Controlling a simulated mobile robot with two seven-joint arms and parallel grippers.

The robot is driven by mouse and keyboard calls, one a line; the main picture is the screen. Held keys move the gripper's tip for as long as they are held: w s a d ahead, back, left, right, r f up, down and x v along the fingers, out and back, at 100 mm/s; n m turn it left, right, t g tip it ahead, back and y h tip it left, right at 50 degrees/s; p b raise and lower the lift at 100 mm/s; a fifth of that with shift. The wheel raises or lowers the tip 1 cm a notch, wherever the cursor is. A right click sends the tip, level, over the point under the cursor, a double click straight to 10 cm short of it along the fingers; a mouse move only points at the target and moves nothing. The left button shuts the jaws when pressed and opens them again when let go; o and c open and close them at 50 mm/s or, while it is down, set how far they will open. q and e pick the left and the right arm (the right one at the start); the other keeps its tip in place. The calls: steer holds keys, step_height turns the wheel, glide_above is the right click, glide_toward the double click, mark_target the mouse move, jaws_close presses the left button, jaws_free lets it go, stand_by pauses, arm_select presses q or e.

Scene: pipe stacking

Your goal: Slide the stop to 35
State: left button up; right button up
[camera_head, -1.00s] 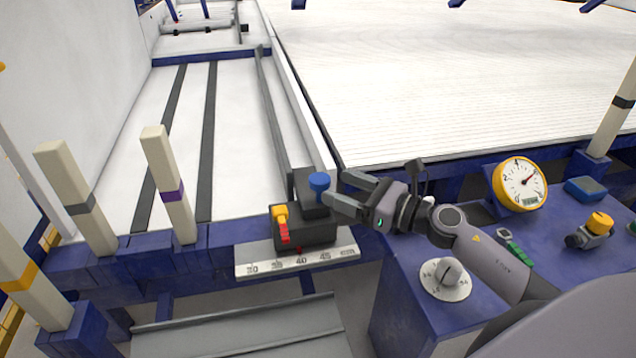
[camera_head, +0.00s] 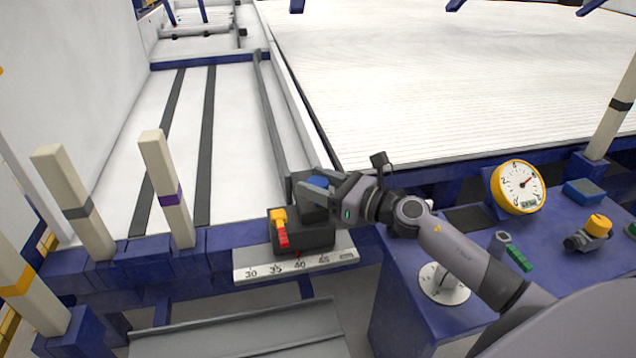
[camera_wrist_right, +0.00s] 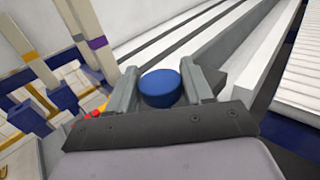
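The stop (camera_head: 303,237) is a dark block on a rail, with a blue knob (camera_head: 319,183) on top, a yellow lever and a red part at its left. Its small red pointer (camera_head: 298,254) stands at about the 40 mark of the white scale (camera_head: 297,266), which reads 30 to 45 in cm. My right gripper (camera_head: 309,184) is at the knob, with one finger on each side. In the right wrist view the knob (camera_wrist_right: 161,88) fills the gap between the fingers (camera_wrist_right: 161,85), and they look closed on it. My left gripper is not in view.
Pale posts (camera_head: 165,188) with coloured bands stand left of the stop. At right, a blue console carries a yellow-rimmed gauge (camera_head: 518,186), a white dial (camera_head: 444,284) partly behind my arm, and a yellow-topped valve (camera_head: 590,233). A grey trough (camera_head: 240,328) lies below the scale.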

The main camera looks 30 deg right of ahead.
jaws_close()
steer(key=shift+a+r, duration=0.15)
steer(key=shift+a, duration=0.15)
steer(key=a+p, duration=0.1)
steer(key=a, duration=0.1)
steer(key=w+a+p, duration=0.1)
steer(key=a, duration=0.1)
steer(key=shift+w+a, duration=0.15)
steer(key=shift+a, duration=0.05)
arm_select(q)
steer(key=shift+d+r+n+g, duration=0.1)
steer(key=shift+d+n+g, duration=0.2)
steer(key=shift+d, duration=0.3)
arm_select(e)
steer(key=o, duration=0.7)
jaws_free()
